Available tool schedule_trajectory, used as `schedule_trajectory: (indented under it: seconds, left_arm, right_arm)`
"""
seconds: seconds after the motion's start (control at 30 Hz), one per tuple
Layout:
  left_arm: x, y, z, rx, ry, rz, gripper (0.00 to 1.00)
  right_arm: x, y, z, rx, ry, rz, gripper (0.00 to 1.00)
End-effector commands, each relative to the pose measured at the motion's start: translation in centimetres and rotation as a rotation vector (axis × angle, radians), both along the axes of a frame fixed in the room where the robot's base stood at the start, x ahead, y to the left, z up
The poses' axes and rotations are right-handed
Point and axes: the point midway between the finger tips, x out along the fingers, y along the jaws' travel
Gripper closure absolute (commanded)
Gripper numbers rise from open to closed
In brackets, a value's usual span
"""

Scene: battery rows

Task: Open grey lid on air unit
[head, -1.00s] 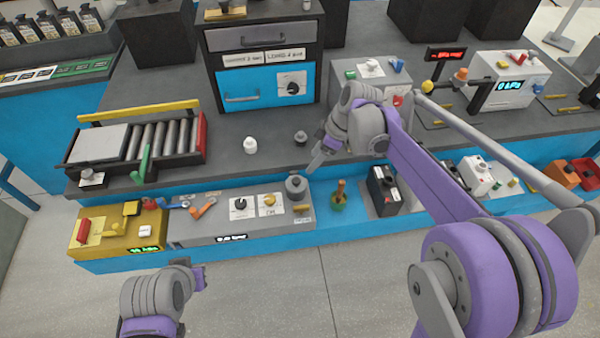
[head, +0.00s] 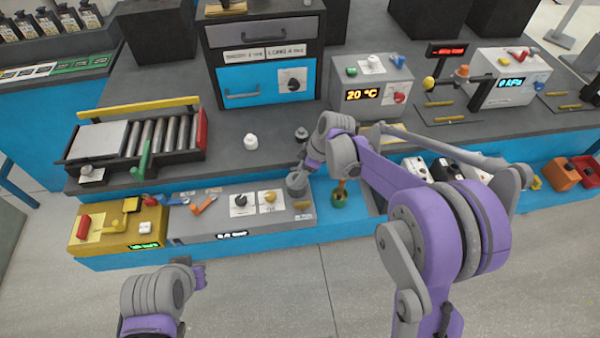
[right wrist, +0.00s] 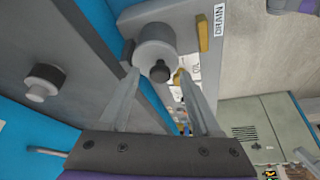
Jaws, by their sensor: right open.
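The grey air unit (head: 197,225) stands at the front edge of the bench. Its round grey lid (head: 296,186) is at its right end, partly hidden by my right gripper (head: 302,172). In the right wrist view the lid (right wrist: 155,42) has a small dark knob (right wrist: 159,71) on it. My right gripper (right wrist: 158,73) is open, with one fingertip on each side of this knob; I cannot tell whether they touch it. The lid looks seated. My left gripper (head: 198,277) is low in front of the bench, and its fingers cannot be made out.
A yellow drain handle (right wrist: 204,30) is beside the lid. A green-based post (head: 339,198) stands just right of the unit. A white knob (head: 250,142) and a dark knob (head: 301,133) are behind it. A yellow box (head: 115,228) adjoins its left end.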

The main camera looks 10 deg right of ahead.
Motion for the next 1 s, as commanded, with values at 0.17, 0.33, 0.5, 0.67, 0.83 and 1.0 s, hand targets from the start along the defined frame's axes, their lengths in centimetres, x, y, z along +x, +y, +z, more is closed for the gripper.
schedule_trajectory:
  seconds: [0.17, 0.33, 0.5, 0.67, 0.83, 1.0]
  left_arm:
    - [0.0, 0.0, 0.0, 0.0, 0.0, 0.0, 1.0]
    - [0.0, 0.0, 0.0, 0.0, 0.0, 0.0, 1.0]
    - [0.0, 0.0, 0.0, 0.0, 0.0, 0.0, 1.0]
    - [0.0, 0.0, 0.0, 0.0, 0.0, 0.0, 1.0]
    - [0.0, 0.0, 0.0, 0.0, 0.0, 0.0, 1.0]
    - [0.0, 0.0, 0.0, 0.0, 0.0, 0.0, 1.0]
  right_arm:
    - [-0.01, -0.01, 0.03, 0.0, 0.0, 0.0, 0.52]
    - [-0.02, -0.01, 0.04, 0.0, 0.0, 0.0, 0.83]
    - [-0.02, -0.01, 0.05, 0.0, 0.0, 0.0, 1.0]
    - [-0.02, -0.02, 0.06, 0.0, 0.0, 0.0, 1.0]
    - [-0.01, -0.02, 0.06, 0.0, 0.0, 0.0, 1.0]
    - [-0.01, -0.02, 0.06, 0.0, 0.0, 0.0, 1.0]
